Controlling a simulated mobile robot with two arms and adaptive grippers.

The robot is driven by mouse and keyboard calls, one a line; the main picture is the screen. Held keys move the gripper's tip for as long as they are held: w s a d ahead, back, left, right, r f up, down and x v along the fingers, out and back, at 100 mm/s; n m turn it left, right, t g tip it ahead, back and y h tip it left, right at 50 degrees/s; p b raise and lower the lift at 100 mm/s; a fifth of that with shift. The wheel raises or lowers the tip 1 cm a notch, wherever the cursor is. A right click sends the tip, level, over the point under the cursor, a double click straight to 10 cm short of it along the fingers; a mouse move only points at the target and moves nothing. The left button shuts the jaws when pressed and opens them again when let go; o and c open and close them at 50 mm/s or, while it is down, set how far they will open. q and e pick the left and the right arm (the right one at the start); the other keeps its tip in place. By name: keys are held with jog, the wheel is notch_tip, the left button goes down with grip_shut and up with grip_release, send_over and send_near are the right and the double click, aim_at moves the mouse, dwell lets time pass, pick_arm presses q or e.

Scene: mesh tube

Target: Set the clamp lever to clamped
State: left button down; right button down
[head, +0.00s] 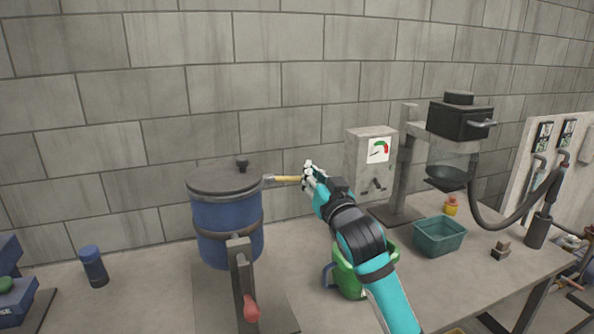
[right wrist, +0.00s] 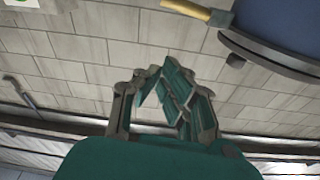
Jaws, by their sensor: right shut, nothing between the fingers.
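A blue drum-like vessel (head: 226,225) with a dark lid (head: 225,179) stands on the table. A lever with a yellow handle (head: 287,179) sticks out to the right from its upper side; the handle also shows at the top of the right wrist view (right wrist: 187,10). A dark upright lever with a red grip (head: 250,308) stands in front of the vessel. I cannot tell which is the clamp lever. My right gripper (head: 308,171) is shut and empty, close to the yellow handle's end in the head view. In the right wrist view its fingers (right wrist: 165,78) are apart from the handle.
A green container (head: 350,281) stands under my right arm. A grey box with a gauge (head: 371,162), a black machine on a post (head: 460,121) and a teal bin (head: 439,237) are to the right. A dark blue bottle (head: 93,267) stands at left. A block wall closes the back.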

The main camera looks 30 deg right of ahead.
jog(key=w, duration=0.1)
jog(key=r+p, duration=0.2)
jog(key=p, duration=0.1)
send_over(287, 179)
jog(key=s+d, duration=0.1)
jog(key=d, duration=0.2)
jog(key=f, duration=0.3)
jog(key=a+f+p, duration=0.1)
jog(key=shift+s+f, duration=0.25)
jog(key=shift+f, duration=0.05)
jog(key=shift+d, duration=0.1)
